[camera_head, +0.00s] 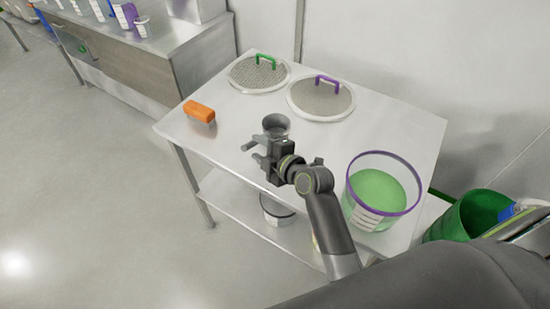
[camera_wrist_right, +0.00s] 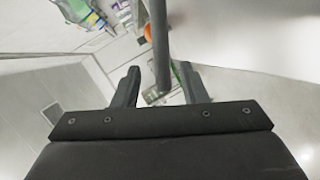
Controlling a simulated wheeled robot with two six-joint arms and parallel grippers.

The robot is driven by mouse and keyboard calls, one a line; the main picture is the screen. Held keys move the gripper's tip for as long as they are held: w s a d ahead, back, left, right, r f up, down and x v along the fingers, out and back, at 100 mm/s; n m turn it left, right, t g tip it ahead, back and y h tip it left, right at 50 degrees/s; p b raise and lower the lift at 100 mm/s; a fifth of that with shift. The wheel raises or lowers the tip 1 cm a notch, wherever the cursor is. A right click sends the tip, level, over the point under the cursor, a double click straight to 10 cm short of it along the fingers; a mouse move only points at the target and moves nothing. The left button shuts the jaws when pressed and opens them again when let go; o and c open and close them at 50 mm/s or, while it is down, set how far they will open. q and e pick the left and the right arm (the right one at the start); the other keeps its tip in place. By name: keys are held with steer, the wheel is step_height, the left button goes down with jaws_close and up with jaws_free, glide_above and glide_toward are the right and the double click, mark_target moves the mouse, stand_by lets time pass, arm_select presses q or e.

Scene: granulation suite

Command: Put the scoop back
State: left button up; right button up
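The scoop's dark grey cup (camera_head: 276,122) shows just behind my right gripper (camera_head: 254,153) in the head view, above the steel table. A grey rod (camera_wrist_right: 161,45), apparently the scoop's handle, runs between the fingers of the right gripper (camera_wrist_right: 160,85) in the wrist view. The two fingers are spread, with a visible gap on each side of the rod. Most of the handle is hidden in the head view, and I cannot tell whether the scoop rests on anything. My left gripper is not in view.
The steel table (camera_head: 232,150) holds an orange block (camera_head: 199,111), a green-handled lid (camera_head: 258,74), a purple-handled lid (camera_head: 320,99) and a purple-rimmed tub of green material (camera_head: 378,190). A green bin (camera_head: 470,215) stands at right. The table's left front is clear.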

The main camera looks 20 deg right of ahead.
steer(key=b+v, duration=0.1)
steer(key=v, duration=0.5)
steer(key=shift+s, duration=0.3)
steer(key=shift+d+r, duration=0.1)
